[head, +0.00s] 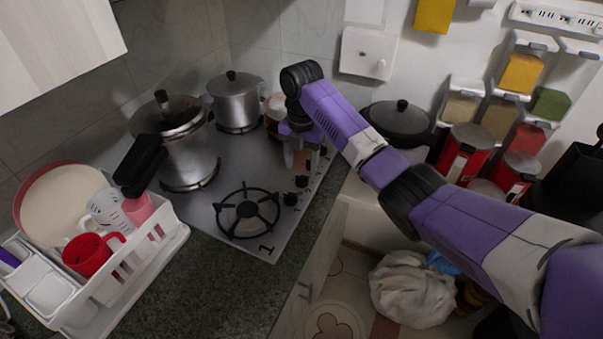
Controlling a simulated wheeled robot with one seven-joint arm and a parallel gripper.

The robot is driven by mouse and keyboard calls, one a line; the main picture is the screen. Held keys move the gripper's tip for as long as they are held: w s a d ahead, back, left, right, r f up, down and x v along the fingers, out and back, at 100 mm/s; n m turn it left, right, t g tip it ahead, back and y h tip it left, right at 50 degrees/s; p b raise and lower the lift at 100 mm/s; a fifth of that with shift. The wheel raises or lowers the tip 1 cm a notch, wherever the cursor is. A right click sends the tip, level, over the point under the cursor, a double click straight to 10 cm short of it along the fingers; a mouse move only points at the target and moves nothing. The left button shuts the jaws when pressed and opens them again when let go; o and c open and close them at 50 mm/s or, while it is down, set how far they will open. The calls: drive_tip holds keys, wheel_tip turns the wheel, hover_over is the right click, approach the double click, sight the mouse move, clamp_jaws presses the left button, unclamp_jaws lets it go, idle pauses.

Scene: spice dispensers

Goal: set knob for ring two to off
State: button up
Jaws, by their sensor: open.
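The steel cooktop (222,212) has a row of black knobs along its right edge. Two knobs show clearly, a nearer knob (290,199) and one just behind it (302,181). Farther knobs are partly hidden by my gripper. A printed "1" (266,249) is at the near corner; no "2" is readable, so I cannot tell which knob belongs to ring two. My gripper (301,163) points down over the right side of the cooktop, just behind the two clear knobs. It is open, and I see nothing held in it. Contact with a knob cannot be made out.
The near burner (248,211) is bare. A pressure cooker (185,150) and a steel pot (236,100) stand on other burners. A dish rack (165,240) with cups is at the left. A black lidded pan (397,122) and red canisters (464,152) are at the right.

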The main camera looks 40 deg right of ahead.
sight(301, 176)
drive_tip(key=shift+r, duration=1.75)
